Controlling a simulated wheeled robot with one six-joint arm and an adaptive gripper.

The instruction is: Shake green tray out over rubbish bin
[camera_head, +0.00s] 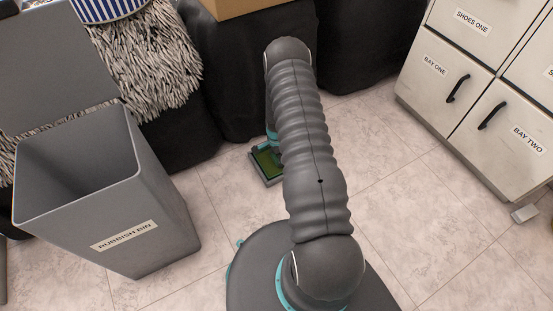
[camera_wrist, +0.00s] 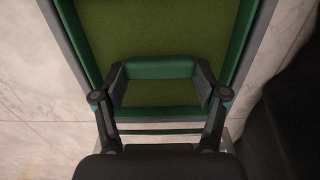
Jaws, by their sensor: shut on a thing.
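The green tray (camera_head: 266,166) shows in the head view beyond the middle of my arm, low near the floor and partly hidden by the arm. In the wrist view the tray (camera_wrist: 158,35) fills the upper middle, with a green floor, darker green inner walls and a grey outer edge. My gripper (camera_wrist: 160,88) is at the tray's near side, its fingers shut on the tray; the exact contact is hard to see. The rubbish bin (camera_head: 165,215) stands to the left in the head view, grey and labelled, with its lid (camera_head: 55,70) raised. The visible inside of the bin looks empty.
A dark-draped table (camera_head: 235,75) with a cardboard box (camera_head: 240,6) stands behind the tray. A shaggy black-and-white textile (camera_head: 150,60) hangs behind the bin. Labelled drawers (camera_head: 470,95) stand at right, with a small grey block (camera_head: 524,213) on the floor. Tiled floor is clear between.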

